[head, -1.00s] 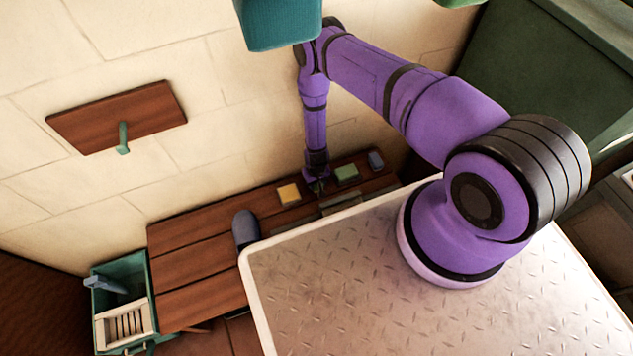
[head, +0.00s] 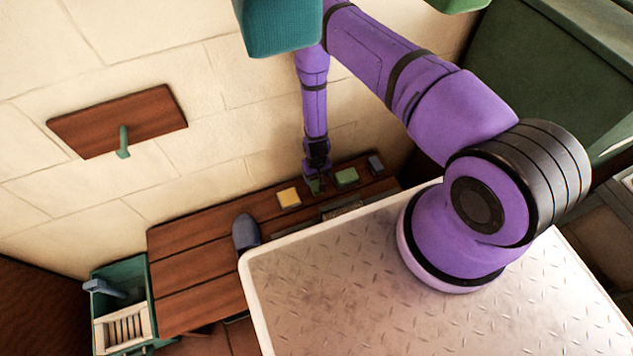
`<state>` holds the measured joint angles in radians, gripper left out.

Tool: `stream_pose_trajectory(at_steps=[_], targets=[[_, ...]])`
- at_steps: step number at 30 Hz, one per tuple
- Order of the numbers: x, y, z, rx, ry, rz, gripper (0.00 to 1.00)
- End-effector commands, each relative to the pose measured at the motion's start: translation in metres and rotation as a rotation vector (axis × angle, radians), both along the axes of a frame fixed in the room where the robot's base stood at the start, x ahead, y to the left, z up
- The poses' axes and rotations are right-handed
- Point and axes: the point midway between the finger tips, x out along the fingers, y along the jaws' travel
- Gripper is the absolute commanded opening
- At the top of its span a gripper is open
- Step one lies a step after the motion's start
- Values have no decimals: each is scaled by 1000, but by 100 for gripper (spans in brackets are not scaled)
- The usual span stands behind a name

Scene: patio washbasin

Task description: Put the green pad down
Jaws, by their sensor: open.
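A green pad (head: 346,176) lies on the brown slatted table, toward its back right. My gripper (head: 316,184) points down over the table just left of this pad, apart from it in the picture. The gripper is open. A small dark green patch shows at its fingertips; it is too small to tell whether this is a separate thing. A yellow pad (head: 288,198) lies on the table to the left of the gripper.
The slatted table (head: 200,260) also bears a grey-blue block (head: 375,164) and a dark rounded object (head: 245,232). A dark flat item (head: 342,208) lies near my base. The table's left part is clear.

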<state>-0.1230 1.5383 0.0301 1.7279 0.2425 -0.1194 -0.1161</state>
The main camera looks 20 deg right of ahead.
Motion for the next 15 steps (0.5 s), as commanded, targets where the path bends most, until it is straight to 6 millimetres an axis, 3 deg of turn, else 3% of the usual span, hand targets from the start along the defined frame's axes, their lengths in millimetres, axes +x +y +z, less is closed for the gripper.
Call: stream_pose_trajectory(at_steps=[6, 15], targets=[[1, 0, 31, 0, -1, 1, 70], [0, 0, 43, 0, 0, 1, 70]])
